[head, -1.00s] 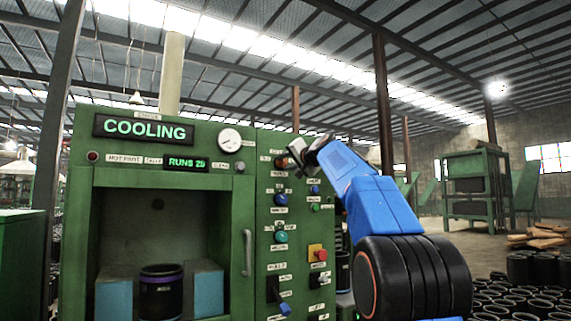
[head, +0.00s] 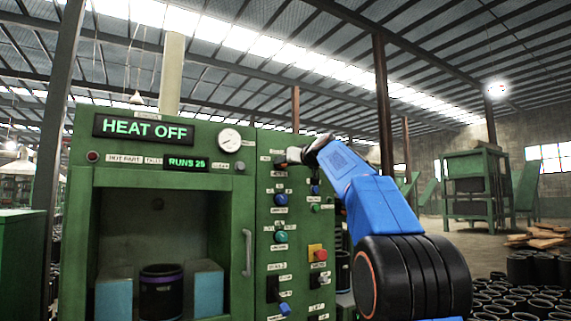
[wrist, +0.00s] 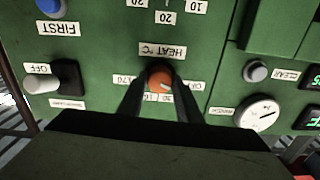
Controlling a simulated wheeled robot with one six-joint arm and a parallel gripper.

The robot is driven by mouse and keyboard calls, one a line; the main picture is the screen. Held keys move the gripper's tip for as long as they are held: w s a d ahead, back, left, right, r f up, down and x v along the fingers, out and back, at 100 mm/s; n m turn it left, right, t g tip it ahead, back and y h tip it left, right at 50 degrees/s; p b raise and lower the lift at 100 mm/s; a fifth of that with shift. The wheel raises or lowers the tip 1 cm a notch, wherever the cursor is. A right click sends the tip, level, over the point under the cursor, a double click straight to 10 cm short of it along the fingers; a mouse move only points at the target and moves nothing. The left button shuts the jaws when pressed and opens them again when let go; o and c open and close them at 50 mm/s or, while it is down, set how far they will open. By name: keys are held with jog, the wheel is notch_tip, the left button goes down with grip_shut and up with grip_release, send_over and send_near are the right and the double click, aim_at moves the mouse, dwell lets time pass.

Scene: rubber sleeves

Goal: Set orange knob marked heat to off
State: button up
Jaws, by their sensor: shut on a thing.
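The orange knob (wrist: 159,78) sits on the green panel, under an upside-down label (wrist: 163,50) reading "HEAT °C" in the wrist view. Small scale labels surround it, partly hidden by the fingers. My gripper (wrist: 160,84) is shut on the orange knob, one dark finger on each side. The machine's display (head: 143,128) reads "HEAT OFF" in green letters.
A blue knob (head: 280,199), a teal knob (head: 281,237) and a red button (head: 321,255) are lower on the panel. A white-tipped switch (wrist: 42,82) and a gauge (wrist: 257,113) flank the knob. The open chamber holds a dark sleeve (head: 161,296) between blue blocks.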

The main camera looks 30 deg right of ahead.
jog(key=shift+f+n, duration=0.1)
jog(key=shift+n, duration=0.3)
jog(key=o, duration=1)
jog(key=shift+o, duration=0.2)
jog(key=s, duration=1.7)
jog(key=shift+s+d, duration=0.2)
jog(key=shift+d, duration=0.1)
